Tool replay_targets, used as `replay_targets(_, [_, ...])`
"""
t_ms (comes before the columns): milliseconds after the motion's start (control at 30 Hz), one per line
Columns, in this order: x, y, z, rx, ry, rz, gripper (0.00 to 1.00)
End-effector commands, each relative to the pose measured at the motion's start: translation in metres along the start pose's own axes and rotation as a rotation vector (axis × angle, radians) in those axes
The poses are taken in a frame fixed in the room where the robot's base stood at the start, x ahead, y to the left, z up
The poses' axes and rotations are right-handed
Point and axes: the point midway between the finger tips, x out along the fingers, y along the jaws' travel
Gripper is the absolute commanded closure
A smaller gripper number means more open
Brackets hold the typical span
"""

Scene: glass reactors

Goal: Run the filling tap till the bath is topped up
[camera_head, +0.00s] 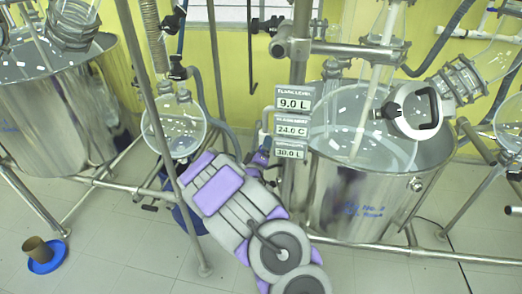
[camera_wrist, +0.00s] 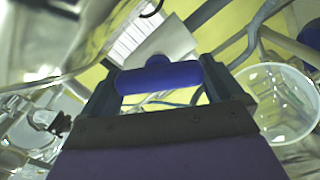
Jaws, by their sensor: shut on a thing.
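My gripper (camera_head: 258,160) is at the left side of the right-hand steel bath (camera_head: 345,200). In the wrist view my gripper (camera_wrist: 160,84) is shut on a blue tap handle (camera_wrist: 158,76), which lies across between the two fingers. A pale tap body (camera_wrist: 165,42) shows behind the handle. The bath holds clear liquid (camera_head: 365,135) below its rim. Three readouts (camera_head: 293,122) at its left read 9.0 L, 24.0 C and 30.0 L; their small headings are hard to read. My arm hides part of the tap in the head view.
Another steel bath (camera_head: 60,115) stands at the left. A round glass flask (camera_head: 173,125) hangs between the baths. Metal frame pipes (camera_head: 390,248) run low around the right bath. A brown cup (camera_head: 37,250) stands on a blue dish on the floor. The front left floor is mostly clear.

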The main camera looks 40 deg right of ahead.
Motion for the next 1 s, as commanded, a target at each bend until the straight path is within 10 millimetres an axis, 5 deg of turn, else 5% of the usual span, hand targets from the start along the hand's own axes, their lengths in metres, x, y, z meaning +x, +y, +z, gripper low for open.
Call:
replay_targets(167, [-0.001, -0.003, -0.003, 0.0, 0.006, -0.005, 0.36])
replay_targets(200, [-0.001, -0.003, -0.003, 0.0, 0.006, -0.005, 0.05])
replay_targets(267, [-0.001, -0.002, -0.003, 0.0, 0.006, -0.005, 0.0])
replay_targets(633, [-0.01, -0.001, -0.002, 0.003, 0.003, -0.004, 0.0])
replay_targets(1000, [-0.067, -0.001, -0.001, -0.001, 0.002, -0.006, 0.0])
